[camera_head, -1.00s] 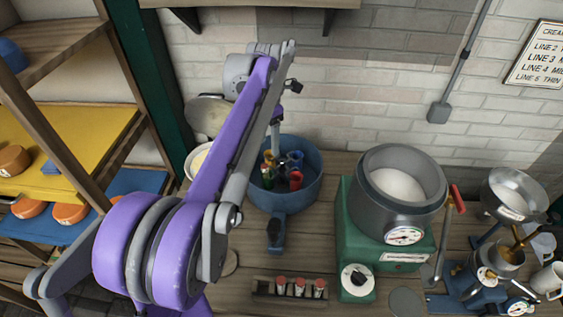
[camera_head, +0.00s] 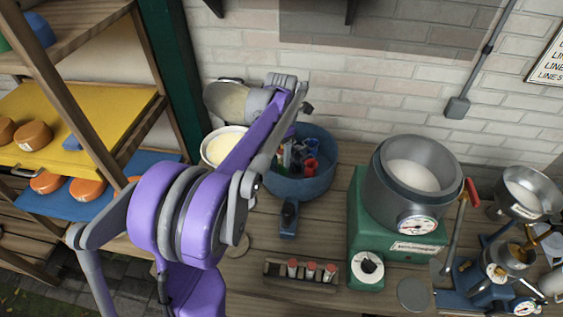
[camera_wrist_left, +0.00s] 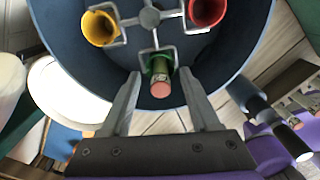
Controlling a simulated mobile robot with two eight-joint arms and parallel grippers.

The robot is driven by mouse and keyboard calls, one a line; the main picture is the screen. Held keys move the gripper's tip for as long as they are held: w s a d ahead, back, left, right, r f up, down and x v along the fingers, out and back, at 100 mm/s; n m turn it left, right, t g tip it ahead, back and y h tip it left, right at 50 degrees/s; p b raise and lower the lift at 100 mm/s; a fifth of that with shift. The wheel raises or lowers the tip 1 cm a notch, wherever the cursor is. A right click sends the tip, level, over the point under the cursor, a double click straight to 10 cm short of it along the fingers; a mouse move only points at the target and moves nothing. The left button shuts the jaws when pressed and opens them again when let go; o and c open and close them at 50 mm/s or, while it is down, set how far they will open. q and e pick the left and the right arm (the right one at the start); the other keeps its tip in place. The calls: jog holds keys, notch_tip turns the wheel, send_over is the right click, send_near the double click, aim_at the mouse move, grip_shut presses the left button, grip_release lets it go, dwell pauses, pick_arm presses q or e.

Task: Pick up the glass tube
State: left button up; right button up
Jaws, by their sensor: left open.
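A glass tube (camera_wrist_left: 161,76) with a pink end stands in the green cup of a metal holder inside a blue pot (camera_head: 318,183). The pot also fills the top of the left wrist view (camera_wrist_left: 230,62). My left gripper (camera_wrist_left: 162,76) is open, with one finger on each side of the tube and visible gaps between. In the head view my left arm reaches over the pot, and its wrist and the pot's contents partly overlap, so the tube is hard to make out there. My right gripper is not in view.
A yellow cup (camera_wrist_left: 99,27) and a red cup (camera_wrist_left: 207,10) flank the tube. A wooden rack (camera_head: 328,284) with pink-topped tubes lies in front. A green machine with a grey drum (camera_head: 385,195) stands right of the pot. A cream bowl (camera_head: 214,153) stands left.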

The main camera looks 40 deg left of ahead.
pick_arm(q)
jog(key=shift+c, duration=0.2)
grip_shut()
notch_tip(320, 180, up, 10)
jog(key=shift+r, duration=0.1)
dwell(0.6)
